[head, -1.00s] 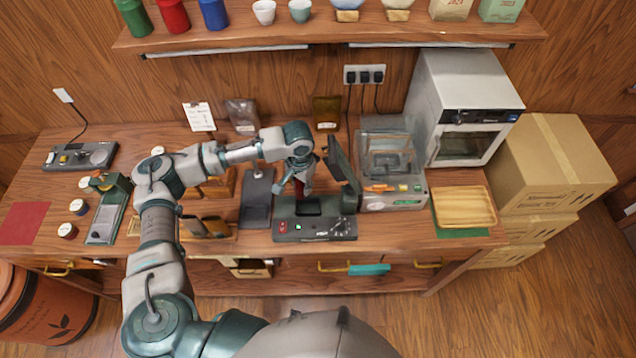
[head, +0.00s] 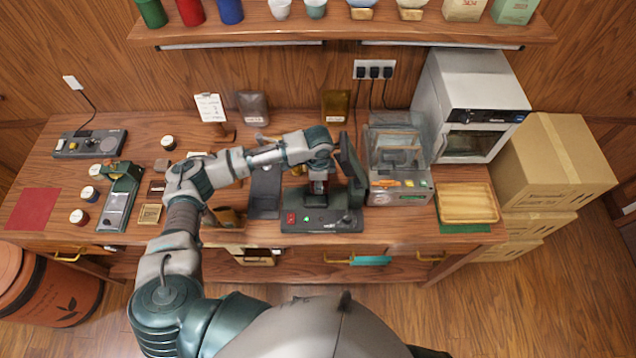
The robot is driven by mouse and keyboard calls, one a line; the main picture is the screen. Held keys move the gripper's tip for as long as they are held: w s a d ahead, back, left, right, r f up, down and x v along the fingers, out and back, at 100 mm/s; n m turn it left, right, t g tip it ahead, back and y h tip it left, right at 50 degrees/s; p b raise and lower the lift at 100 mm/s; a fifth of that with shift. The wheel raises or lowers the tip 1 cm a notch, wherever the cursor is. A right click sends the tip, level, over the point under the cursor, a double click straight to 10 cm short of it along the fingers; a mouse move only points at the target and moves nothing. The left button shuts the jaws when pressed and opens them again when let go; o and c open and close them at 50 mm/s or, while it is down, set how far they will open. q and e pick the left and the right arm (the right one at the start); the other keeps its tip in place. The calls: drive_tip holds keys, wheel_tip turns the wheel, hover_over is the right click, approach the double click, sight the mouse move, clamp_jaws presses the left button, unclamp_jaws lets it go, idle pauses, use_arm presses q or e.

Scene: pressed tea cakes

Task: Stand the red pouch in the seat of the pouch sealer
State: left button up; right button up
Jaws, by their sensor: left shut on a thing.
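The pouch sealer (head: 345,220) stands at the front of the bench, dark green, with a red switch, a green light and its dark lid (head: 351,160) raised. My left gripper (head: 318,180) hangs over the sealer's seat, pointing down. It is shut on the red pouch (head: 319,187), of which only a small strip shows below the fingers. The pouch looks upright at the seat. Whether its bottom touches the seat is hidden by the gripper and the small scale. My right gripper is out of view.
A clear-lidded machine (head: 398,185) stands close right of the sealer, with a wooden tray (head: 466,203) beyond it. A dark grey stand (head: 265,190) is close on the left. A grey oven (head: 468,105) and cardboard boxes (head: 555,165) fill the right.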

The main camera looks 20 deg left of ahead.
use_arm(q)
drive_tip(key=f+b, duration=0.1)
drive_tip(key=a+f+b, duration=0.1)
drive_tip(key=f, duration=0.1)
drive_tip(key=a+f+b, duration=0.1)
drive_tip(key=f, duration=0.1)
drive_tip(key=shift+w+a+b, duration=0.15)
drive_tip(key=shift+a+b, duration=0.05)
drive_tip(key=shift+b, duration=0.15)
drive_tip(key=shift+f, duration=0.15)
drive_tip(key=shift+d+f+p, duration=0.15)
drive_tip(key=shift+f+p, duration=0.15)
drive_tip(key=shift+d+f, duration=0.25)
drive_tip(key=shift+f, duration=0.05)
drive_tip(key=shift+d+f, duration=0.4)
drive_tip(key=shift+d, duration=0.05)
drive_tip(key=shift+c, duration=0.4)
drive_tip(key=shift+a+f, duration=0.1)
drive_tip(key=shift+a, duration=0.5)
drive_tip(key=shift+d, duration=0.3)
drive_tip(key=shift+d+f+p, duration=0.1)
drive_tip(key=shift+d+p, duration=0.2)
drive_tip(key=shift+p, duration=0.2)
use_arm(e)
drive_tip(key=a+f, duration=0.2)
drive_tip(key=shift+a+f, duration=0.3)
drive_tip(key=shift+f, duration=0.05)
use_arm(q)
drive_tip(key=shift+a, duration=0.15)
